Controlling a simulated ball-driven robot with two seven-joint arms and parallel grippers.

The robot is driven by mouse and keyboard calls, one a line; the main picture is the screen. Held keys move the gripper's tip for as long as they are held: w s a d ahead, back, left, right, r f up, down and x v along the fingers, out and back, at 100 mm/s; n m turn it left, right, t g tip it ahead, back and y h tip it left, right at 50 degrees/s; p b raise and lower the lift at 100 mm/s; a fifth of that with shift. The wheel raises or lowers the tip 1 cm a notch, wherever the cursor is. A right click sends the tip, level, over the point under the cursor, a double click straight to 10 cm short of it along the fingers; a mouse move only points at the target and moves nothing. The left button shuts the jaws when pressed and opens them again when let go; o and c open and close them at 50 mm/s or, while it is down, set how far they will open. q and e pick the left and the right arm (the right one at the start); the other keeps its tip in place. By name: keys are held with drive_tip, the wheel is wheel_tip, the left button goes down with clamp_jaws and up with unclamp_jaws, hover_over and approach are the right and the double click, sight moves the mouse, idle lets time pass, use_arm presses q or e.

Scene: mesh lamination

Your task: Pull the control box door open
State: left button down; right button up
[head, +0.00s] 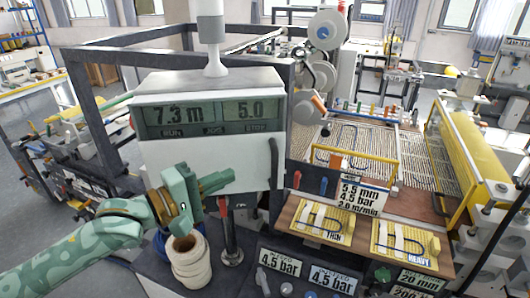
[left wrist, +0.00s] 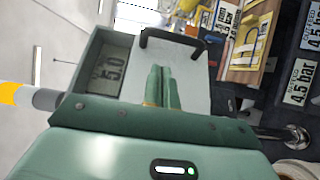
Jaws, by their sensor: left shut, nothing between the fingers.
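The control box (head: 155,155) is a pale box on a post, with a display reading "7.3 m" and "5.0" (head: 210,115). Its white door (head: 240,155) looks closed, with a dark bar handle (head: 274,163) upright near the right edge. The handle (left wrist: 185,40) and door (left wrist: 200,75) also show in the left wrist view. My green left gripper (head: 232,180) is in front of the lower door, left of the handle and apart from it. Its fingers (left wrist: 162,72) are together and empty, pointing toward the handle side. My right gripper is in neither view.
A dark frame (head: 90,110) stands behind the box. Rolls of white tape (head: 190,262) and a red-handled post (head: 230,240) are below it. To the right is a bench (head: 300,240) with yellow sample boards (head: 328,222) and signs. Some room is open in front of the door.

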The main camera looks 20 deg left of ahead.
sight(261, 163)
use_arm(q)
drive_tip(key=p+x, duration=0.1)
drive_tip(key=x, duration=0.8)
drive_tip(key=shift+w+d, duration=0.25)
drive_tip(key=shift+w, duration=0.1)
drive_tip(key=shift+s, duration=0.15)
